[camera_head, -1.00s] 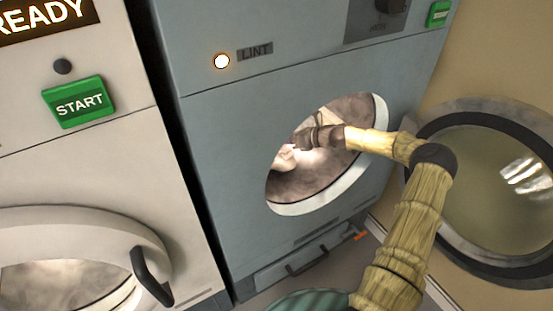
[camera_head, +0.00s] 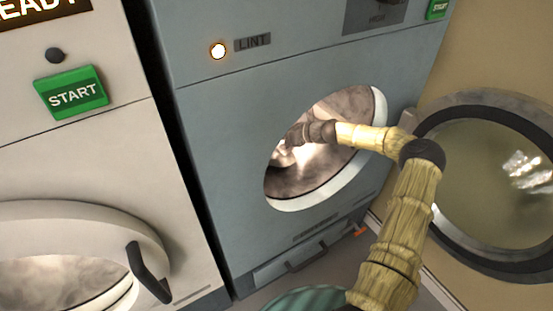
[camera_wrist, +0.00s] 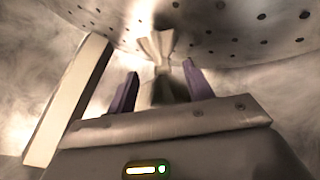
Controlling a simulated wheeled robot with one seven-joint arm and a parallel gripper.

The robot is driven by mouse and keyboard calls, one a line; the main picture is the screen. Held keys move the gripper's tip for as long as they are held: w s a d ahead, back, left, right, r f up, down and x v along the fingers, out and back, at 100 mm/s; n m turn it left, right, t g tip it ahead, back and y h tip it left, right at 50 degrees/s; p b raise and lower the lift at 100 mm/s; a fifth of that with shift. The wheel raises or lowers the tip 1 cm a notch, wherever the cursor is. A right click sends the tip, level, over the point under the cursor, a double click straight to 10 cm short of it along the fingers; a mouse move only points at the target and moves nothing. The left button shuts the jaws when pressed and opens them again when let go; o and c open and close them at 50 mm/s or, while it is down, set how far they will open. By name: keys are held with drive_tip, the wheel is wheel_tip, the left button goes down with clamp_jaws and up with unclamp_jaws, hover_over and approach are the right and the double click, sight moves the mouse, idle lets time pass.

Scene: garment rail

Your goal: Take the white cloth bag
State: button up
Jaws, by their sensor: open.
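A pale cloth bag (camera_wrist: 158,52), pinched at the neck with a flared top, is inside the dryer drum in the wrist view. My gripper (camera_wrist: 161,80) is open, with one dark purple finger on each side of the bag's lower part. The bag's lower end is hidden behind my gripper body, and I cannot tell whether the fingers touch it. In the head view my gripper (camera_head: 290,137) reaches through the round opening of the blue-grey dryer (camera_head: 230,130). The bag cannot be made out clearly there.
The perforated drum wall (camera_wrist: 230,22) curves close above the bag. A pale bar-like paddle (camera_wrist: 72,100) stands left of my gripper. The opening's rim (camera_head: 312,196) surrounds my arm. The dryer's round door (camera_head: 480,190) stands open at right. A cream machine (camera_head: 90,165) is at left.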

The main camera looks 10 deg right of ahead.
drive_tip(key=w+a+f+b, duration=0.1)
drive_tip(key=a+f+b, duration=0.1)
drive_tip(key=shift+w+a+f, duration=0.25)
drive_tip(key=shift+w+a, duration=0.05)
drive_tip(key=shift+w, duration=0.1)
drive_tip(key=shift+w+a+f, duration=0.1)
drive_tip(key=shift+w+a, duration=0.25)
drive_tip(key=shift+a, duration=0.1)
clamp_jaws()
